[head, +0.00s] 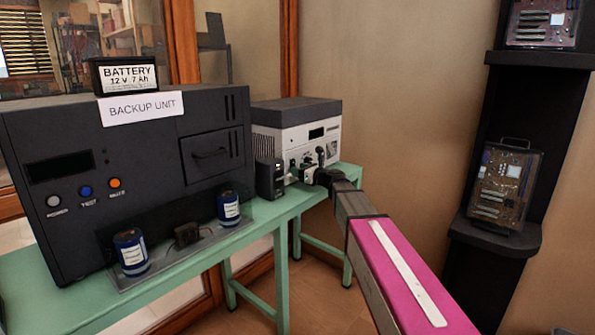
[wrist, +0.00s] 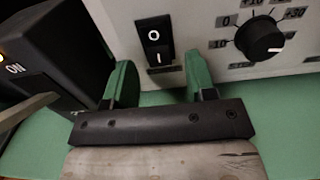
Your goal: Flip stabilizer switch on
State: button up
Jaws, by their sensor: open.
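A light-grey unit with a dark top (head: 297,118) stands at the far end of the green bench. No label in view names it as the stabilizer. In the wrist view its front panel (wrist: 202,20) carries a black rocker switch (wrist: 155,40), marked O above and I below. I cannot tell which half is pressed. My gripper (wrist: 158,78) is open and empty, with its two green fingers apart just below the switch, one towards each side. In the head view my gripper (head: 312,168) is small and in front of the unit, hiding part of its panel.
A black dial (wrist: 265,42) is right of the switch. A small black box (head: 269,178) stands close on the left; its ON marking shows in the wrist view (wrist: 15,68). The large backup unit (head: 140,150) fills the near green bench (head: 170,275). A dark shelf (head: 494,238) stands right.

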jog(key=shift+w+a, duration=0.35)
jog(key=shift+a, duration=0.1)
jog(key=c, duration=0.9)
jog(key=shift+a+f+t+y, duration=0.1)
jog(key=shift+f+t+y, duration=0.05)
jog(key=shift+t+y, duration=0.3)
jog(key=o, duration=0.9)
